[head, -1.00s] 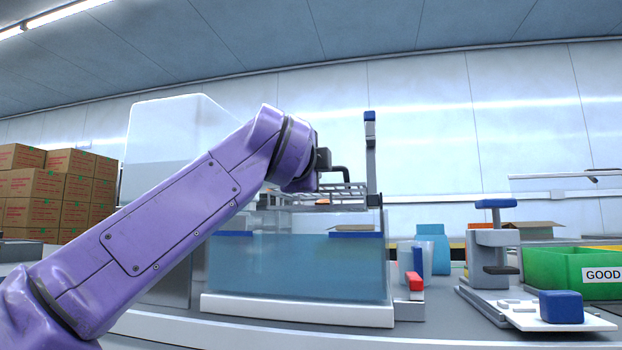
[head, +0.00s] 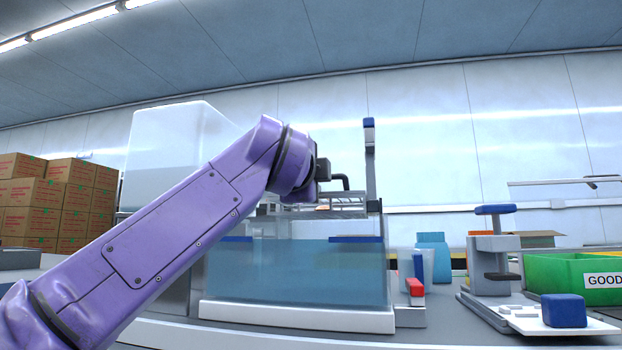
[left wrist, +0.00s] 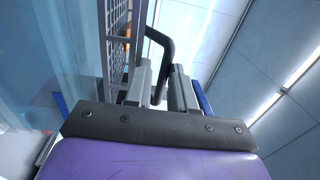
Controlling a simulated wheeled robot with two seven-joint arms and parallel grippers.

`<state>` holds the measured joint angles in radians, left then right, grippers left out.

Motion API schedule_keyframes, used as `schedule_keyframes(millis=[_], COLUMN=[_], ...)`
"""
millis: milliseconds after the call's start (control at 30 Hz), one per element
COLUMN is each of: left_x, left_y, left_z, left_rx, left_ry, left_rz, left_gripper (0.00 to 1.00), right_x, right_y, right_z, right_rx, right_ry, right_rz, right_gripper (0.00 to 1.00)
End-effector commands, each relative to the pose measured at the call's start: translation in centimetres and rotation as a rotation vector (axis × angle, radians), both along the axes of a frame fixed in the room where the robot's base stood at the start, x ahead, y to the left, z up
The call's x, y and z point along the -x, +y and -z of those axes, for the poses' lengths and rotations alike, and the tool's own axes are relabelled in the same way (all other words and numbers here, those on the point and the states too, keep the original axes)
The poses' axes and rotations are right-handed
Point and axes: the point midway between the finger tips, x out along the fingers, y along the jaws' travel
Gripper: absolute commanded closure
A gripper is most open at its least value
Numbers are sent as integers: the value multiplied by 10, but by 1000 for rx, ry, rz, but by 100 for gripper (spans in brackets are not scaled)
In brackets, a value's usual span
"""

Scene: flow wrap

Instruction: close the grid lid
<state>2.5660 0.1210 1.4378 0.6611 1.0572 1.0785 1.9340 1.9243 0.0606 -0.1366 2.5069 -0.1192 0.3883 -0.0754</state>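The grid lid (head: 346,203) is a grey barred frame above the bluish see-through tank (head: 300,270), partly hidden by my left arm in the head view. It also shows edge-on in the left wrist view (left wrist: 116,50). A black bent handle (head: 342,180) stands out from the lid; its loop shows in the left wrist view (left wrist: 166,42). My left gripper (left wrist: 162,88) has its two grey fingers on either side of the handle's bar, with almost no gap. In the head view, the left gripper (head: 323,171) is at the handle, mostly seen from behind. My right gripper is out of view.
A grey post with a blue cap (head: 369,135) stands just right of the lid. To the right are a blue container (head: 433,258), a small press (head: 493,260), a blue block (head: 563,310) and a green bin (head: 570,275). Cardboard boxes (head: 55,210) are stacked at left.

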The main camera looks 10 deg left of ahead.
Motion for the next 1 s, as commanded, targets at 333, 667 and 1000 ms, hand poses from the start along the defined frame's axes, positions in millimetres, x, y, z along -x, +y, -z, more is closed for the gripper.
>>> schedule_keyframes(millis=[333, 667, 1000], left_x=[65, 105, 105], left_y=[4, 6, 5], left_z=[6, 7, 7], left_rx=[-2, -1, 0], left_ry=[-3, 0, 0], left_rz=[1, 0, 0], left_gripper=[77, 77, 77], right_x=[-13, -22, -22], right_y=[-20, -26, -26], right_z=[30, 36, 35], right_rx=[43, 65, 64], right_ry=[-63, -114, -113], right_rz=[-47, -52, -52], right_gripper=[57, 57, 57])
